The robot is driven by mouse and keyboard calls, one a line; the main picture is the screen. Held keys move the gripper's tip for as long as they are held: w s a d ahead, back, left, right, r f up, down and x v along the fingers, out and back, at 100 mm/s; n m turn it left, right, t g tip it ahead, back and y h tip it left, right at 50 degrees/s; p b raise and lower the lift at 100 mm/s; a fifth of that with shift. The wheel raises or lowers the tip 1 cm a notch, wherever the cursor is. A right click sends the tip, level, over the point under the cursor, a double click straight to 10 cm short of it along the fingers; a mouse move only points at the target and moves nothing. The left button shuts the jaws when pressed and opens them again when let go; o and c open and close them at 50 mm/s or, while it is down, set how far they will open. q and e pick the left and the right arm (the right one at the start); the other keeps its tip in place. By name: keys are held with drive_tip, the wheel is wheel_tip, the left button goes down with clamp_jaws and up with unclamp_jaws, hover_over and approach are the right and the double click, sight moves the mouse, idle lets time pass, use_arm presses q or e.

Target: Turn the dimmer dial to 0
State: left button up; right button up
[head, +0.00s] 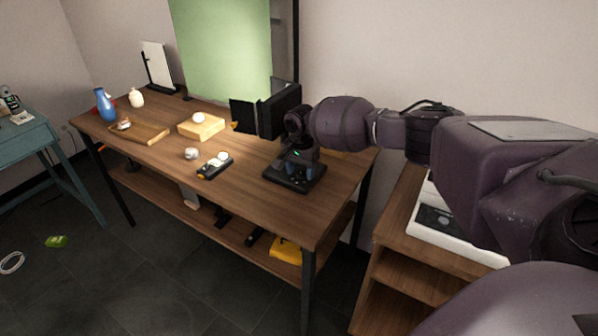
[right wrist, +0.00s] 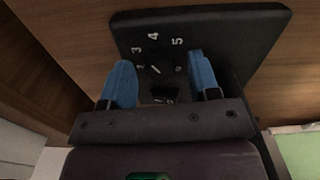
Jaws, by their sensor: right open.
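The dimmer (head: 280,180) is a flat black box on the right end of the wooden table. In the right wrist view its dial (right wrist: 160,62) is a round black knob with a short white mark. White digits 2, 3, 4 and 5 show around the knob; the marks at the lower side are partly hidden by my gripper. My right gripper (head: 297,172) reaches down over the dimmer. In the right wrist view its two blue fingertips (right wrist: 162,76) are apart, one on each side of the dial. I cannot tell whether they touch it. My left gripper is out of view.
A black lamp-like panel (head: 265,112) stands behind the dimmer. A small black-and-yellow holder (head: 214,167), a wooden block (head: 201,127) and a blue vase (head: 105,105) stand farther left on the table (head: 150,168). A wooden shelf unit (head: 400,232) is at the right.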

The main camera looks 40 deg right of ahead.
drive_tip(key=shift+f, duration=0.1)
drive_tip(key=c, duration=0.9)
drive_tip(key=shift+n, duration=0.3)
